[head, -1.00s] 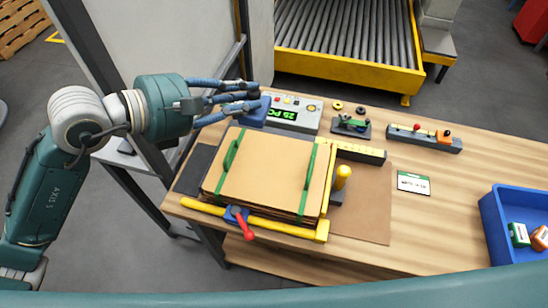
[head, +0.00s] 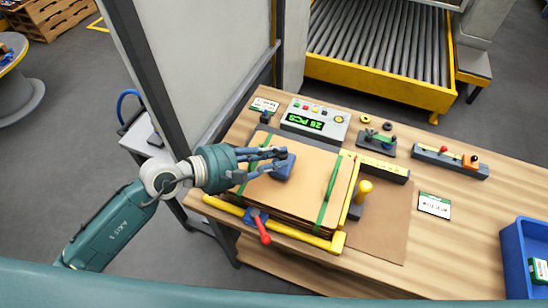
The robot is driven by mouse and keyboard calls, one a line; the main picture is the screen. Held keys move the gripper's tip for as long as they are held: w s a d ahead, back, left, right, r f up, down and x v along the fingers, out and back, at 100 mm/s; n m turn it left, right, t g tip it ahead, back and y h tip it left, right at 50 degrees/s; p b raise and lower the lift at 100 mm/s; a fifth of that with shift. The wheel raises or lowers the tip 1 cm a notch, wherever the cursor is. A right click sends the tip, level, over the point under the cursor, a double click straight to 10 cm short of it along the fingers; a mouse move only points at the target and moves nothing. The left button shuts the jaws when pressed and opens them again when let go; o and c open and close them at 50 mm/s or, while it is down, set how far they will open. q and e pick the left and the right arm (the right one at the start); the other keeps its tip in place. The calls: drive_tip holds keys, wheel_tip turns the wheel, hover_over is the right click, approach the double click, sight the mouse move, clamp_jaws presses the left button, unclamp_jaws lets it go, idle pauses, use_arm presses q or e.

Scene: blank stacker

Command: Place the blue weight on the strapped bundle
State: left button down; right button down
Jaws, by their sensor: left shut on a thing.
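The strapped bundle (head: 312,190) is a stack of brown cardboard sheets with two green straps, lying on the wooden table inside a yellow-edged fixture. My left gripper (head: 282,163) is shut on the blue weight (head: 285,168), a small blue block, over the left-middle part of the bundle's top, between the straps. I cannot tell whether the weight touches the top sheet. The gripper's fingers partly hide the weight and the left strap. My right gripper is not in view.
A counter box (head: 315,118) reading "25 PCS" stands behind the bundle. A red-handled clamp (head: 262,229) is at the front edge and a yellow knob (head: 364,188) at the right. A blue bin (head: 520,250) stands at far right.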

use_arm(q)
drive_tip(key=shift+w+f, duration=0.15)
drive_tip(key=shift+f, duration=0.25)
drive_tip(key=shift+f, duration=0.2)
drive_tip(key=c, duration=1.7)
unclamp_jaws()
drive_tip(key=shift+f, duration=0.1)
drive_tip(key=shift+c, duration=0.2)
drive_tip(key=shift+o, duration=0.8)
